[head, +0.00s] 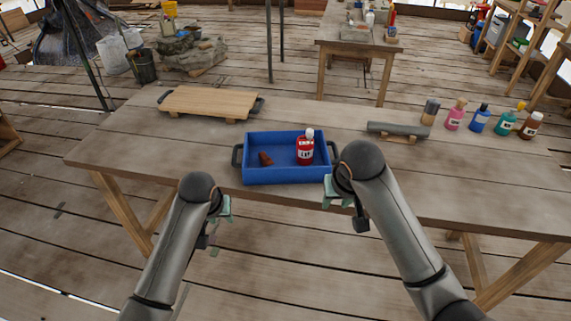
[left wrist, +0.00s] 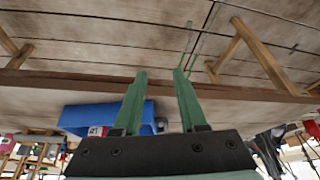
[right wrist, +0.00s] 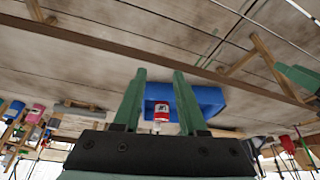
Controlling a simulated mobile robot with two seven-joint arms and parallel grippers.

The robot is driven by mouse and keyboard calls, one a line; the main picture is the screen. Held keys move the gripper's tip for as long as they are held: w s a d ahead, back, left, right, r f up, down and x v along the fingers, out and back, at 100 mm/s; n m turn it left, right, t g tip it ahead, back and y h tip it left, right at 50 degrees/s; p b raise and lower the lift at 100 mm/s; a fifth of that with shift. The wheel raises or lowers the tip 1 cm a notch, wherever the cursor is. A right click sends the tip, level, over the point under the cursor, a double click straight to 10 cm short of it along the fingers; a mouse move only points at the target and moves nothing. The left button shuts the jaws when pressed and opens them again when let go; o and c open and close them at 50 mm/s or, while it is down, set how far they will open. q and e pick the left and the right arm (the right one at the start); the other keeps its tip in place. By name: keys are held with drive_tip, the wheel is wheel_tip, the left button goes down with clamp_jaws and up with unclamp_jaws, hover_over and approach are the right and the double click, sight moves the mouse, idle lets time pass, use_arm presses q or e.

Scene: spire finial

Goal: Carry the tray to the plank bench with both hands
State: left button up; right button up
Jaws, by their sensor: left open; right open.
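The blue tray (head: 285,175) stands level near the front edge of a long wooden table, with a dark handle at each end. It holds a red bottle (head: 305,152) with a white cap and a small brown piece (head: 265,159). My left gripper (head: 216,222) is open and empty, in front of the table edge, left of and nearer than the tray. My right gripper (head: 338,195) is open by the tray's right front corner; my arm partly hides the right handle there. The tray also shows in the left wrist view (left wrist: 85,117) and right wrist view (right wrist: 207,98).
A wooden board (head: 208,102) with dark handles lies at the table's back left. A grey cylinder (head: 398,129) on a wooden rest and several bottles (head: 480,119) stand to the right. Another plank-topped bench (head: 350,46) stands behind, across open floor, with items on it.

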drive_tip(key=shift+v, duration=1.5)
drive_tip(key=shift+w+f, duration=0.1)
